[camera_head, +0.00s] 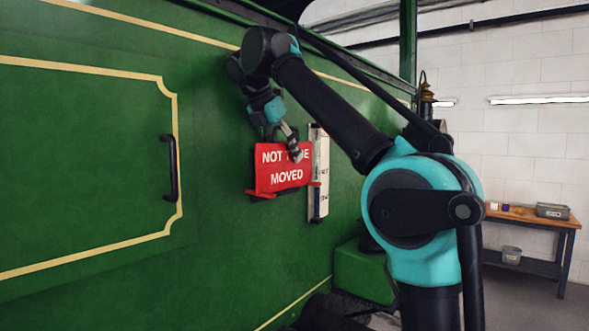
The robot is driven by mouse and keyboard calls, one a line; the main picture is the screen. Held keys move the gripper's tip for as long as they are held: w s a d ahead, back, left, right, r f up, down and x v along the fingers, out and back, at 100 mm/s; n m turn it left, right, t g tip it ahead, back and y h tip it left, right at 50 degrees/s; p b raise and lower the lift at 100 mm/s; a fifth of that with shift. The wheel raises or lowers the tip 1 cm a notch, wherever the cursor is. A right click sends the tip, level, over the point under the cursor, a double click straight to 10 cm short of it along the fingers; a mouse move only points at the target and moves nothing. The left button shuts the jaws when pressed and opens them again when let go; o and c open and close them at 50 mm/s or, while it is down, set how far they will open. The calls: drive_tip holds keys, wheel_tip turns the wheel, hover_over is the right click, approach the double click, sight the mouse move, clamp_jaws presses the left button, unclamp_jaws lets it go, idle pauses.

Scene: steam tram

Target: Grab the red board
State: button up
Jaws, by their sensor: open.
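The red board (284,178) with white lettering, "NOT TO BE MOVED" partly covered, hangs upright against the green side of the tram (215,215). Red brackets (262,195) show at its lower edge. My gripper (293,152) is in front of the board's upper part and hides some of the letters. Its jaws are open and small in the picture. I cannot tell whether a finger touches the board. The top edge of the board is partly hidden behind the gripper.
A white vertical strip (320,175) with dark marks is fixed just right of the board. A black handle (169,168) sticks out of the panel to the left. A wooden workbench (545,219) with containers stands at the far right. The green wall below the board is clear.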

drive_tip(key=shift+w+f, duration=0.15)
drive_tip(key=shift+f, duration=0.2)
drive_tip(key=shift+d, duration=0.1)
drive_tip(key=shift+c, duration=0.3)
clamp_jaws()
drive_tip(key=shift+r, duration=0.2)
